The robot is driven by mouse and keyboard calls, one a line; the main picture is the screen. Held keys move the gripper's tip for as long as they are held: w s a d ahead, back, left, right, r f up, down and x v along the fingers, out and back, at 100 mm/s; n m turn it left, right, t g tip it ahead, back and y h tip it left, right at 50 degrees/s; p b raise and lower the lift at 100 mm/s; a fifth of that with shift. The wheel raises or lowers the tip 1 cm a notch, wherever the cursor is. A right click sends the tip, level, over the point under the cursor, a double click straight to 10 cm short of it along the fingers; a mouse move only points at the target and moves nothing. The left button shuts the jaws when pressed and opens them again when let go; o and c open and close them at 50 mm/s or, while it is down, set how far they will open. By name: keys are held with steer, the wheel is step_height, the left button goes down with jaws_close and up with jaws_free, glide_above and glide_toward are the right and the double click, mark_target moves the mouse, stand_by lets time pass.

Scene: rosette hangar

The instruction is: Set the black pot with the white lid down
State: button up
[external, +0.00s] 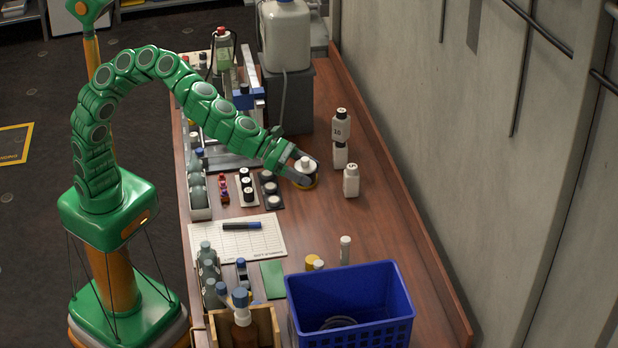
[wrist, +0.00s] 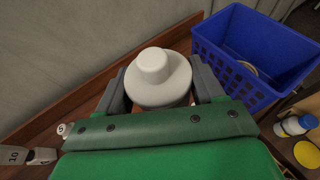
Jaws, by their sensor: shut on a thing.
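The pot's white lid (external: 306,164) with its round knob is between the fingers of my gripper (external: 301,172), over the middle of the wooden bench. In the wrist view the white lid (wrist: 158,80) fills the space between the two grey fingers (wrist: 160,88), which press on it from both sides. The black body of the pot is mostly hidden by the lid and fingers. Whether its bottom touches the bench or hangs just above it I cannot tell.
A clipboard sheet (external: 237,238) and blue basket (external: 350,300) lie nearer. Bare wood (external: 385,225) is at right.

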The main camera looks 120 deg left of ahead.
steer(key=s+a+f+n+g+y, duration=0.1)
steer(key=s+a+n+g+y, duration=0.45)
steer(key=a, duration=0.25)
steer(key=s+a+f+n+g+y, duration=0.2)
steer(key=s+a+n+g+y, duration=0.2)
steer(key=a+n, duration=0.35)
steer(key=m, duration=0.1)
glide_above(352, 229)
steer(key=s, duration=0.2)
steer(key=shift+w+d+f, duration=0.1)
steer(key=shift+d+f, duration=0.05)
steer(key=shift+f, duration=6.25)
steer(key=shift+w+d+f, duration=0.1)
steer(key=shift+f, duration=6.3)
steer(key=shift+w+a+f, duration=0.2)
steer(key=shift+w+f, duration=0.15)
steer(key=shift+w, duration=0.05)
steer(key=shift+w+a+f, duration=0.15)
steer(key=shift+w+f, duration=0.1)
steer(key=shift+f, duration=1.8)
steer(key=shift+f, duration=0.1)
